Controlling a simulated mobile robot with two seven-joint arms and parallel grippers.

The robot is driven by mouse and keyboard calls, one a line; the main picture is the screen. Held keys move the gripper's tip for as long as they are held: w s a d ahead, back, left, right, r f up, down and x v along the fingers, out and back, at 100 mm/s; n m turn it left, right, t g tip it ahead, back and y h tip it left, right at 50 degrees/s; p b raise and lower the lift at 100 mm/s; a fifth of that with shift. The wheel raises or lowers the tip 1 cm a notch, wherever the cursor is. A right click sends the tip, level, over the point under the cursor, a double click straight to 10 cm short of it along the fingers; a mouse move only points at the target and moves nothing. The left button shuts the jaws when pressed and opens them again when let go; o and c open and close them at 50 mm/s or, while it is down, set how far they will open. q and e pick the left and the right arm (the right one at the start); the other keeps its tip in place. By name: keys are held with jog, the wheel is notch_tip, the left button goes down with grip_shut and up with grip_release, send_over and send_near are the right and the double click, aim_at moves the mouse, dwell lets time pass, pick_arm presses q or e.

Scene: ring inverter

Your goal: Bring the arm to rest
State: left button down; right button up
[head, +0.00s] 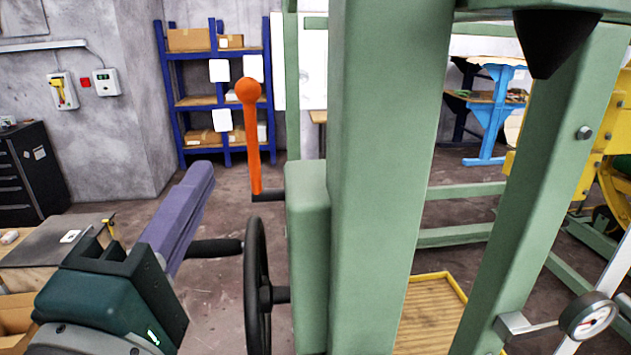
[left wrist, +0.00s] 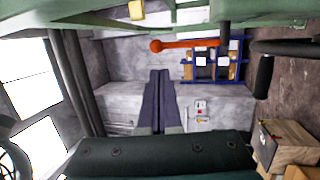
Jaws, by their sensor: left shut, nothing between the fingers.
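My left gripper (head: 207,168) points up and away from the dark green hand at the lower left of the head view. Its purple fingers are together with nothing between them; the closed tips also show in the left wrist view (left wrist: 160,72). An orange lever (head: 253,145) with a ball knob stands upright on the green machine, right of the fingertips and apart from them in the picture. It shows in the left wrist view too (left wrist: 190,44). A black handwheel (head: 250,285) with a side handle (head: 217,248) is right of the gripper. My right gripper is not seen.
The green machine column (head: 380,180) fills the middle of the head view. A dial gauge (head: 588,317) is at lower right. A worktable (head: 40,252) is at lower left, a blue shelf (head: 215,130) at the back. Open floor lies between the gripper and the shelf.

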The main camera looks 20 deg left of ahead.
pick_arm(q)
jog(key=d+f+m+g+h, duration=0.6)
jog(key=d+f+m+h, duration=0.4)
jog(key=m, duration=0.6)
jog(key=s+a+f+m+g+y, duration=0.1)
jog(key=s+a+f+m+g, duration=0.3)
jog(key=s, duration=0.3)
jog(key=s+a+f+m+g+y, duration=0.1)
jog(key=s+a+m+g+y, duration=0.15)
jog(key=s+g, duration=0.3)
notch_tip(320, 180, up, 13)
jog(key=s+a+p, duration=0.1)
jog(key=p, duration=1.2)
jog(key=shift+s+r+m+h+p, duration=0.2)
jog(key=shift+m+h+p, duration=0.15)
jog(key=shift+m+p, duration=0.1)
jog(key=shift+a, duration=0.1)
